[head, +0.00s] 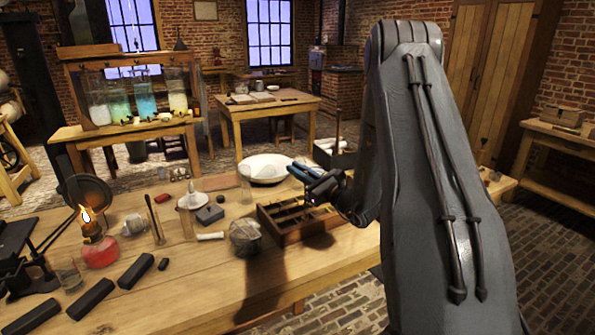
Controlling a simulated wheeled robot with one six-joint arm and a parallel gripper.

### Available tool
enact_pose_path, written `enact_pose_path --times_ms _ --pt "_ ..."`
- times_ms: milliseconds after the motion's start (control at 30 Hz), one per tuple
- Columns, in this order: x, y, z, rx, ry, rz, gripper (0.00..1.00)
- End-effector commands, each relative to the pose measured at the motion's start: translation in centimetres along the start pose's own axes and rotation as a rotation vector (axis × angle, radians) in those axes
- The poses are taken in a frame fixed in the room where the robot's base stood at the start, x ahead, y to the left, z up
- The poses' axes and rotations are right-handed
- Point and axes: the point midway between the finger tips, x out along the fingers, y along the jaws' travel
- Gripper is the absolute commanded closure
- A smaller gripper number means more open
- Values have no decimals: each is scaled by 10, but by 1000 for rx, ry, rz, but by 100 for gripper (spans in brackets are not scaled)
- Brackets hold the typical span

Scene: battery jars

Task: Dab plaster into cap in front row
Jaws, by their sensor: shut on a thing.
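A wooden tray with several compartments (285,236) sits at the near right of the workbench. Small items lie in it, too dark to tell caps or plaster apart. My gripper (306,175) is over the back right part of the tray, with blue-grey parts pointing left. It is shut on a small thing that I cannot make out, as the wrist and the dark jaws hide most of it. I cannot tell whether it touches the tray. A wide white bowl (262,164) stands just behind the tray.
The bench (225,285) is bare at the front. My arm hides the right side.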

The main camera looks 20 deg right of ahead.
Motion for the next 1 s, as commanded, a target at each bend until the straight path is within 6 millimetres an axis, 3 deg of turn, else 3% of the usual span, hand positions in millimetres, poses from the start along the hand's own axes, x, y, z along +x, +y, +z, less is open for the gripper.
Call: enact_pose_path --times_ms 1000 --pt "-3 3 -20 0 0 0 100"
